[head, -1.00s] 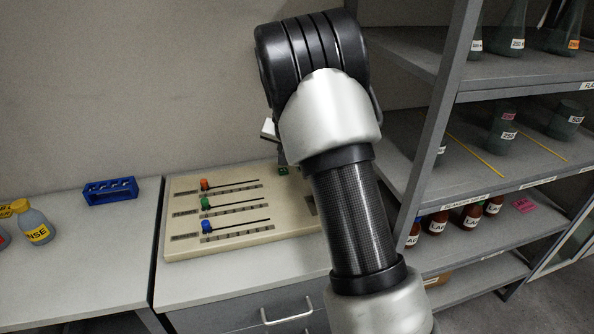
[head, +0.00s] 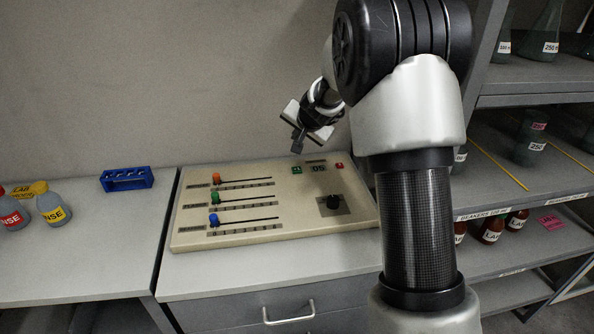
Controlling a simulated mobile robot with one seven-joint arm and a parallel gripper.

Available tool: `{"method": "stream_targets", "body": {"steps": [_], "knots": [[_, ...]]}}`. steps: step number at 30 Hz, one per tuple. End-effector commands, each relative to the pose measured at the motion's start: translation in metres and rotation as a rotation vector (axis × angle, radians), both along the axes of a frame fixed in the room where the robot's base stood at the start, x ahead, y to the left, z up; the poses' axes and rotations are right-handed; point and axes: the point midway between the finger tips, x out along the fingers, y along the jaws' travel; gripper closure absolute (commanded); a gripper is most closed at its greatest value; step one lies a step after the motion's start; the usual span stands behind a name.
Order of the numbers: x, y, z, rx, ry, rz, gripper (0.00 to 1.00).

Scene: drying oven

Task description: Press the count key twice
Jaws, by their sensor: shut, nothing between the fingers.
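The beige control panel (head: 275,236) lies on the bench in the head view. I cannot read which key is the count key. My gripper (head: 297,147) is shut and empty, above the panel's back edge near the green key, apparently not touching it.
A blue rack (head: 127,179) and wash bottles (head: 52,209) stand on the left bench. A grey shelf unit (head: 520,190) with beakers, flasks and brown bottles stands close to my arm on the right. The wall is behind the panel.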

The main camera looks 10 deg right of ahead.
Motion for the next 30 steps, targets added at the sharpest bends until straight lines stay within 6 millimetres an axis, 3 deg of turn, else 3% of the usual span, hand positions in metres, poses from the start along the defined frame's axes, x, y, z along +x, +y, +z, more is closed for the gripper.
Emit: {"method": "stream_targets", "body": {"steps": [18, 30], "knots": [[0.000, -0.001, -0.080, -0.001, 0.001, -0.001, 1.00], [0.000, 0.000, -0.084, 0.000, 0.000, 0.000, 1.00]]}}
